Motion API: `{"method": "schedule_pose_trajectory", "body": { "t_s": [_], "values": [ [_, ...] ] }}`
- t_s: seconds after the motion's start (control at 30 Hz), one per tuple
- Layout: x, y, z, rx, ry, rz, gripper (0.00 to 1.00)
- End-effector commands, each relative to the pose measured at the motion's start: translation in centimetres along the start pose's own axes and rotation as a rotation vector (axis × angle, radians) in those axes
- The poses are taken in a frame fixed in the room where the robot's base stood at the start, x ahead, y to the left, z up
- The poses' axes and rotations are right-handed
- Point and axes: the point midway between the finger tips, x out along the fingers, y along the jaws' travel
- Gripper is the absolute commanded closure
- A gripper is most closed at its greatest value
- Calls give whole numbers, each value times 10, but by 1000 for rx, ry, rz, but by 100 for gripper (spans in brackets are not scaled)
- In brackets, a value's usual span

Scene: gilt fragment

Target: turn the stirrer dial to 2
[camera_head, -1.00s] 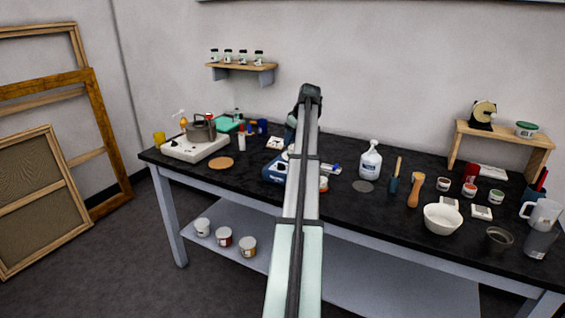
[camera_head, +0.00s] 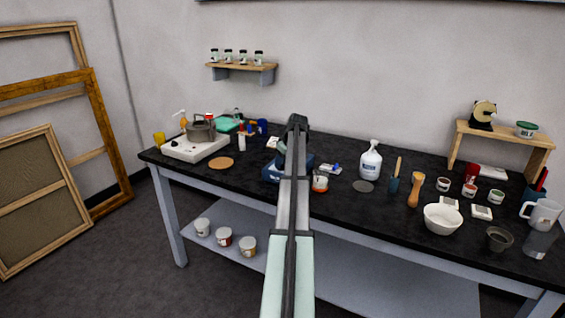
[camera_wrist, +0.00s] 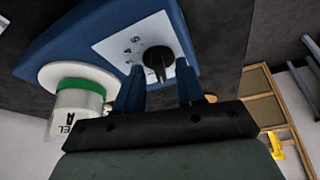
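The stirrer (camera_head: 271,173) is a blue box on the bench, partly hidden behind my arm in the head view. In the wrist view, the stirrer (camera_wrist: 65,42) shows a white panel (camera_wrist: 113,48) with printed numbers and a black dial (camera_wrist: 158,57) with a pointer knob. A white round plate on it bears a jar with a green band (camera_wrist: 78,95). My gripper (camera_wrist: 160,82) is open, its two blue fingers on either side of the dial's pointer, apparently not touching it. Which number the pointer marks I cannot tell. The fingertips are hidden in the head view.
An orange-labelled jar (camera_head: 320,182) and a small blue-and-white item (camera_head: 331,169) stand right of the stirrer. A spray bottle (camera_head: 371,160) is further right. A cork disc (camera_head: 221,163) and a white hotplate with a pot (camera_head: 196,147) are to the left.

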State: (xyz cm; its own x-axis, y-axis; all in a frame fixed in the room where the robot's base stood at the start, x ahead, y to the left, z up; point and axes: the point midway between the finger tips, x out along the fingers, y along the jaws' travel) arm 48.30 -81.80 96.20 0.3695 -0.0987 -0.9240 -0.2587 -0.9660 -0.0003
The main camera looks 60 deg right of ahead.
Motion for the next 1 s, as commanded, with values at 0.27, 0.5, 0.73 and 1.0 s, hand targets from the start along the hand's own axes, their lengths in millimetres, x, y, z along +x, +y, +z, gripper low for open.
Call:
{"method": "schedule_pose_trajectory", "body": {
  "t_s": [0.27, 0.5, 0.73, 1.0],
  "values": [
    [1, 0, 0, 0, 0, 0, 63],
    [0, 0, 0, 0, 0, 0, 86],
    [0, 0, 0, 0, 0, 0, 100],
    [0, 0, 0, 7, 0, 3, 100]
  ]
}}
